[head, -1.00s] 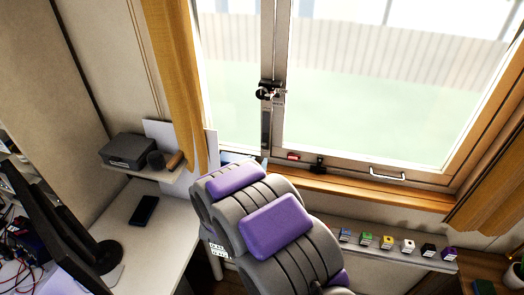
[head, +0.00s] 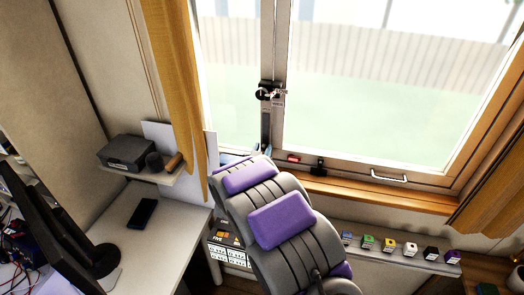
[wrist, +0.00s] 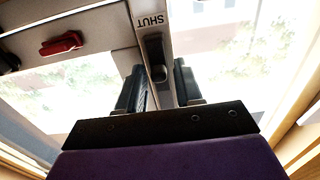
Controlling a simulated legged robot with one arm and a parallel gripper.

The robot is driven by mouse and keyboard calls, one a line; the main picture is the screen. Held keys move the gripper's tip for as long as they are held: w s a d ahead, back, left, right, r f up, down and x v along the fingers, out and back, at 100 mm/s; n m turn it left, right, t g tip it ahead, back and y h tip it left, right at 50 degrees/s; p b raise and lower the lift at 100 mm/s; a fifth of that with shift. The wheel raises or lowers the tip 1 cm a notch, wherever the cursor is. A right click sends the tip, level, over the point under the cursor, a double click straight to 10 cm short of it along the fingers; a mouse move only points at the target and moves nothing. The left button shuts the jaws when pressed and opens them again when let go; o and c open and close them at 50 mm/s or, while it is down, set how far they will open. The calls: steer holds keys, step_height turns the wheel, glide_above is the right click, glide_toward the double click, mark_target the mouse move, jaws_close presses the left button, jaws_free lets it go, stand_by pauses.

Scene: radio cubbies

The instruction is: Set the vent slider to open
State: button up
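The vent slider is a dark knob (wrist: 155,50) in a slot on a pale upright bar of the window frame. It sits close to the word SHUT, which reads upside down in the wrist view. In the head view the slider's dark strip (head: 266,128) shows below the window latch; its lower end is near my arm. My gripper (wrist: 160,85) has its two dark fingers apart, one on each side of the bar, with the knob just beyond the fingertips. Whether a finger touches the bar or knob I cannot tell.
A red piece (head: 292,158) and a black catch (head: 318,166) are on the lower window frame. The latch (head: 268,91) is above the slider. A yellow curtain (head: 176,95) hangs left, beside a small shelf (head: 160,176) and desk. Several coloured blocks stand on the right ledge.

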jaws_close()
steer(key=shift+r, duration=0.1)
stand_by(0.3)
step_height(320, 180, up, 8)
steer(key=p, duration=0.5)
steer(key=shift+r, duration=0.25)
steer(key=shift+c, duration=0.4)
jaws_free()
steer(key=o, duration=0.3)
steer(key=p+v, duration=0.2)
steer(key=v, duration=1.5)
steer(key=shift+a, duration=0.15)
